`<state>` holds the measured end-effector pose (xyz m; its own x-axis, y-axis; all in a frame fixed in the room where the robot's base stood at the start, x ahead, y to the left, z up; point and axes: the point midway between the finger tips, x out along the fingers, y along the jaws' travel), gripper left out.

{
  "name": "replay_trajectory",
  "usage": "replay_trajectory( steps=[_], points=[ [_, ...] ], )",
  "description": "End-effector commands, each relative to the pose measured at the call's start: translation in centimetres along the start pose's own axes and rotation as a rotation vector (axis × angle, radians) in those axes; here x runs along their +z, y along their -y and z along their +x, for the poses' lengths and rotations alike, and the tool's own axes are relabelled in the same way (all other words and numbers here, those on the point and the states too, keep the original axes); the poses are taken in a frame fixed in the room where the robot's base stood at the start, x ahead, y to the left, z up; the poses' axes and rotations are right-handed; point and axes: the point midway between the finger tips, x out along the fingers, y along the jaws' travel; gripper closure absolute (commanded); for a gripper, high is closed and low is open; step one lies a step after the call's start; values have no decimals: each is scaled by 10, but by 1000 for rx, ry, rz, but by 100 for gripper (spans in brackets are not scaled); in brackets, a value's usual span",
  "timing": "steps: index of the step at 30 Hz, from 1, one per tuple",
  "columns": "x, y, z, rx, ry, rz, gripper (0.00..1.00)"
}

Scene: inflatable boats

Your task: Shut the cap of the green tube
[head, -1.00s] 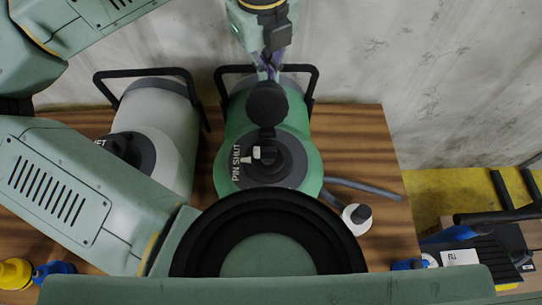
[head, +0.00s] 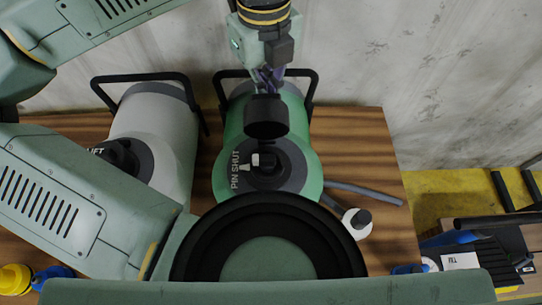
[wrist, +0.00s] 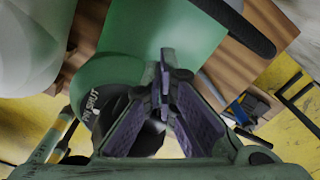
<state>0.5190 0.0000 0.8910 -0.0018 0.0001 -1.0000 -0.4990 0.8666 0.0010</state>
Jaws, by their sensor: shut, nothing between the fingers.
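The green tube (head: 226,150) lies in the middle of the table in the head view. Its end faces me, with a dark valve plate lettered "PIN SHUT" and a small white pin (head: 264,160). The round black cap (head: 266,116) stands raised and tilted above the valve, not seated on it. My gripper (head: 267,84) is just behind the cap, shut and empty, its fingertips partly hidden by it. Whether they touch the cap I cannot tell. In the wrist view my shut fingers (wrist: 164,75) stand in front of the green tube (wrist: 165,28); the cap is not clear there.
A grey tube (head: 165,130) with its own black valve lies to the left. Black handles (head: 313,90) arch over both tubes.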

Motion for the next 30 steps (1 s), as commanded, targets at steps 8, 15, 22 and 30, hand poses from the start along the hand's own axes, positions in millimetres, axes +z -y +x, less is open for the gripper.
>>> replay_trajectory(
  steps=[8,15,22,30],
  points=[
    [-4,-3,-9,0,1,-1,100],
    [-13,-8,-19,-1,2,-1,100],
    [-17,-10,-22,-1,2,-1,100],
    [-28,-16,-30,-1,2,-2,100]
  ],
)
